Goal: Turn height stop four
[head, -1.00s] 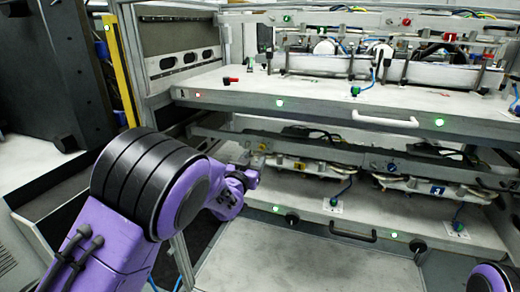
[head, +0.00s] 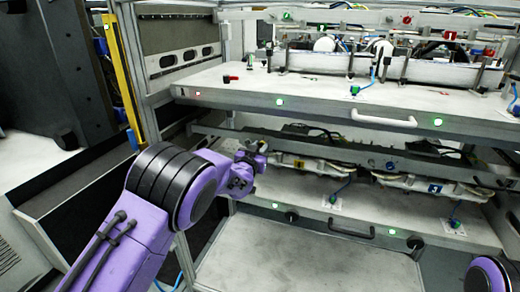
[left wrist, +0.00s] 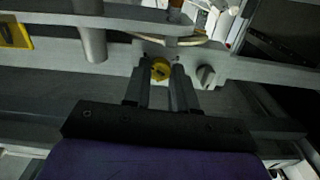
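My left gripper (head: 258,160) reaches under the upper shelf, in front of the lower rail. In the left wrist view its two fingers (left wrist: 160,76) are apart, with a yellow knob (left wrist: 160,68) in line between their tips. I cannot tell whether they touch it. A grey knob (left wrist: 206,76) sits just right of the fingers, and another yellow part (left wrist: 15,34) is at the far left. In the head view a yellow knob (head: 298,163) shows right of the gripper. I cannot read which one is stop four. My right gripper is out of view.
The upper shelf (head: 230,97) with a white handle (head: 384,118) lies above my gripper. The lower shelf (head: 300,205) with a black handle (head: 352,233) lies below it. A metal upright (left wrist: 92,40) stands left of the fingers. The floor in front is clear.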

